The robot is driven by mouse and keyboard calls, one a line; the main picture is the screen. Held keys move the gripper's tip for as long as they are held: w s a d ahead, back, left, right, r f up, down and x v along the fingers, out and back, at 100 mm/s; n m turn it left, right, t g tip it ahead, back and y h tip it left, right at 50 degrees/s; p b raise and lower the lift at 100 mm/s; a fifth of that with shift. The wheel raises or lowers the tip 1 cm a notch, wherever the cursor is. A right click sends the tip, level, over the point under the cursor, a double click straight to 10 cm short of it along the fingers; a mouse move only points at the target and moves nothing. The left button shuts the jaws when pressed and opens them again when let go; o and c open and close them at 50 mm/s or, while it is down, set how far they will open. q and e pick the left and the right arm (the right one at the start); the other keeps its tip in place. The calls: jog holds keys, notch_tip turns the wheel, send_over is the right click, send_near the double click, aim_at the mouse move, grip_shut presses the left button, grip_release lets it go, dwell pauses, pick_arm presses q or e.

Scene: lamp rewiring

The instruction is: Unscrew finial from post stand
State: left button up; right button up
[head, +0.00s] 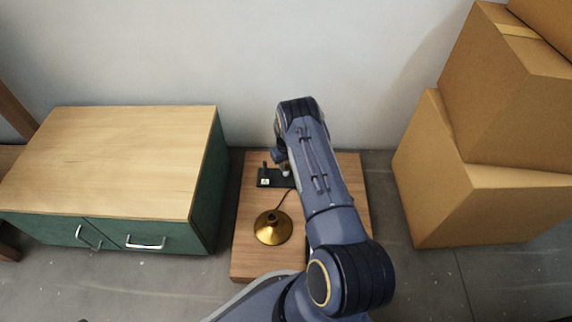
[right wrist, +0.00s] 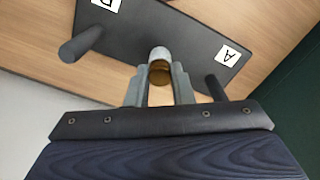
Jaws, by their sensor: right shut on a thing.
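The post stand is a black plate (head: 264,180) with upright posts and white letter labels, lying on the wooden board in the head view. In the right wrist view the stand (right wrist: 130,30) fills the top, with a bare dark post on each side. Between them, a small piece with a pale end and a brass-coloured part, which looks like the finial (right wrist: 160,70), sits between the fingers of my right gripper (right wrist: 159,88). The gripper is shut on it, at the stand. Whether its thread is engaged is hidden. My left gripper is not in view.
A brass lamp base (head: 273,227) with a cord stands on the wooden board (head: 257,262), in front of the stand. A green cabinet with a wooden top (head: 120,160) is at left. Cardboard boxes (head: 480,200) are stacked at right. A wall rises behind.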

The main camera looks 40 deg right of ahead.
jog(key=n+b, duration=0.2)
jog(key=n, duration=0.1)
jog(key=shift+f, duration=0.3)
grip_shut()
jog(key=shift+r+n, duration=0.2)
jog(key=shift+n, duration=0.8)
jog(key=shift+r+n, duration=0.15)
jog(key=shift+n, duration=1.35)
jog(key=n, duration=0.2)
jog(key=shift+n, duration=0.4)
jog(key=n, duration=0.5)
